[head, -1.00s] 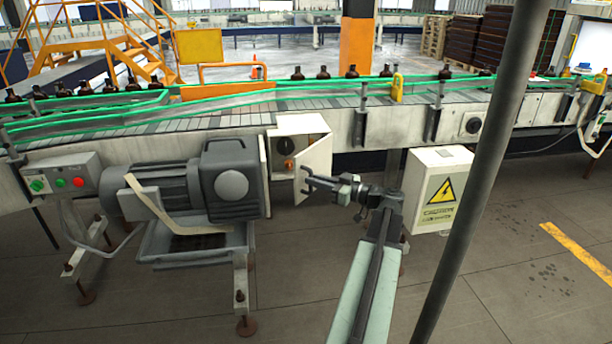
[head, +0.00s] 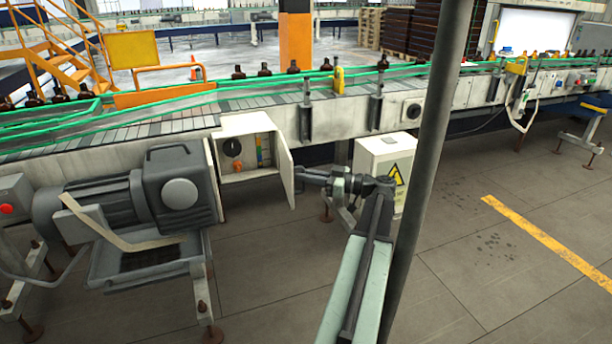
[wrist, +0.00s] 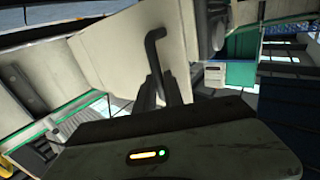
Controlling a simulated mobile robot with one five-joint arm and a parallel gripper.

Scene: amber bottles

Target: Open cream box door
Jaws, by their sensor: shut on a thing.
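The cream box (head: 246,125) hangs under the conveyor to the right of the grey motor in the head view. Its door (head: 285,165) stands swung outward, hinged on the right side. The opening shows a black knob (head: 232,148), an orange knob and coloured parts inside. My gripper (head: 302,174) is at the outer face of the door. In the wrist view, my gripper (wrist: 161,88) is shut on the lower part of the bent black door handle (wrist: 153,48). The cream door panel (wrist: 112,50) fills the area behind the handle. In the head view the door hides the handle.
A grey motor (head: 130,195) stands left of the box. A white box with a yellow warning sign (head: 396,178) is close behind my arm on the right. A grey pole (head: 425,150) crosses the head view. The floor (head: 260,280) in front is open.

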